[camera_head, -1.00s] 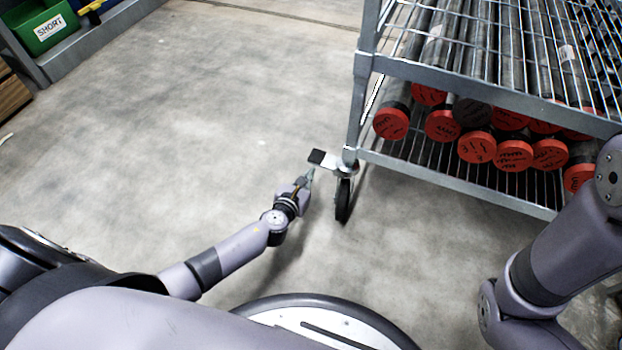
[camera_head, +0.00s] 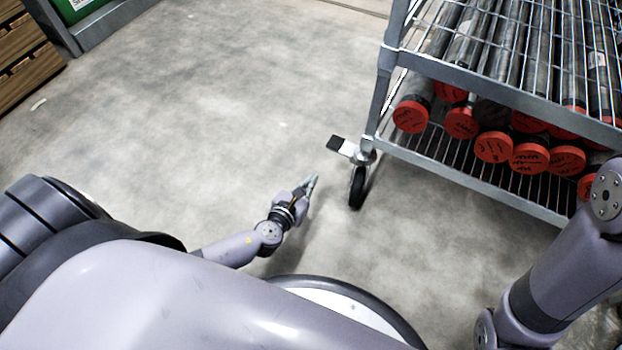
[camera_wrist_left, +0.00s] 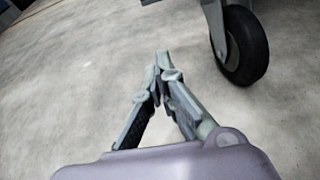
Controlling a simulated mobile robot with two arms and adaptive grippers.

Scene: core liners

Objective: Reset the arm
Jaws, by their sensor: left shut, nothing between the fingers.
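My left gripper (camera_head: 313,183) is low over the grey floor, to the left of the rack's caster wheel, and apart from it. In the left wrist view its fingers (camera_wrist_left: 160,62) meet at the tips and hold nothing. My left arm (camera_head: 232,250) reaches out from the lower left. My right arm (camera_head: 560,260) shows at the right edge, but its gripper is out of view.
A wire rack (camera_head: 455,172) stands at the upper right, holding several grey tubes with red caps (camera_head: 493,147). Its caster (camera_head: 357,187) has a pedal (camera_head: 338,144) jutting left. Wooden drawers (camera_head: 25,62) stand at the far left. The floor (camera_head: 200,110) between is clear.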

